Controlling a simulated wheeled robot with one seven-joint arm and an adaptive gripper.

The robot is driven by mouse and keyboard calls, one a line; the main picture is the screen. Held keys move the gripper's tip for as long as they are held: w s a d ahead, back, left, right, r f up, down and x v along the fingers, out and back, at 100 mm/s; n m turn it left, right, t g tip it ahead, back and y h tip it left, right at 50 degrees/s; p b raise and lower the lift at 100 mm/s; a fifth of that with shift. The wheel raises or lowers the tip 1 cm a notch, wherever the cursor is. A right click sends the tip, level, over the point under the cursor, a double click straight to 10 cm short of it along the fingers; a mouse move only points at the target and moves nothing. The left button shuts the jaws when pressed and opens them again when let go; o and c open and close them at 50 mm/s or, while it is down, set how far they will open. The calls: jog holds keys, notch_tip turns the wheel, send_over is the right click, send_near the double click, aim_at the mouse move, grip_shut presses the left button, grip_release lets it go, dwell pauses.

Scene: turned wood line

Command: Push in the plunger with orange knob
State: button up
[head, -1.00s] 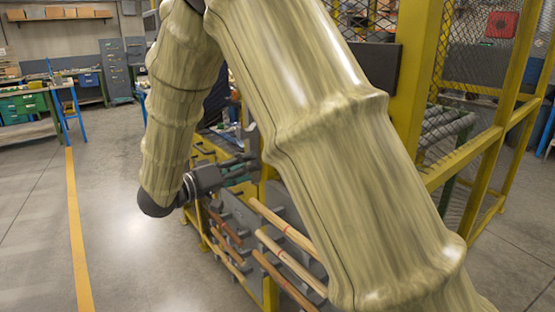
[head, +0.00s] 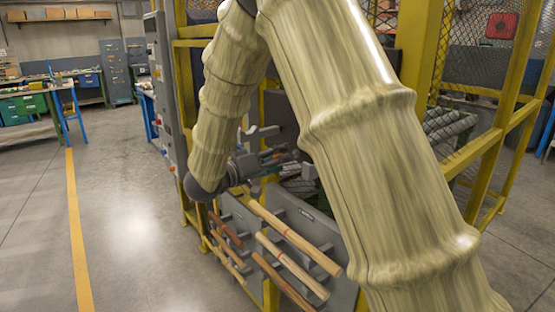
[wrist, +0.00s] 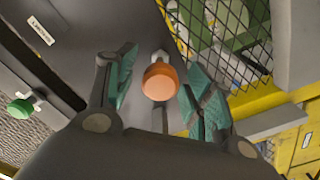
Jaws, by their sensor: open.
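The plunger with the orange knob (wrist: 160,82) shows in the wrist view, its round end facing the camera between my fingers. A pale stem shows just behind the knob. My gripper (wrist: 158,85) is open, with one teal-padded finger on each side of the knob and a gap to each. I cannot tell how far in depth the knob is from the fingertips. In the head view my gripper (head: 283,158) is partly seen at the yellow-framed machine, and the orange knob is not visible there.
Wire mesh (wrist: 225,35) and a yellow frame (wrist: 265,98) are at the right. Below my gripper, wooden rods (head: 292,262) lie on a grey rack. The floor at left is clear.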

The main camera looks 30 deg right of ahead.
grip_shut()
jog(key=shift+w+d+r+p, duration=0.1)
jog(key=shift+d+r+p, duration=0.1)
jog(key=shift+d+p, duration=0.3)
jog(key=shift+w+d+p, duration=0.1)
jog(key=shift+d+p, duration=0.4)
jog(key=shift+d, duration=0.65)
jog(key=shift+c, duration=1.2)
grip_release()
jog(key=shift+d, duration=0.1)
jog(key=shift+o, duration=1.2)
jog(key=shift+d+f, duration=0.1)
jog(key=shift+f, duration=0.05)
jog(key=shift+a, duration=0.25)
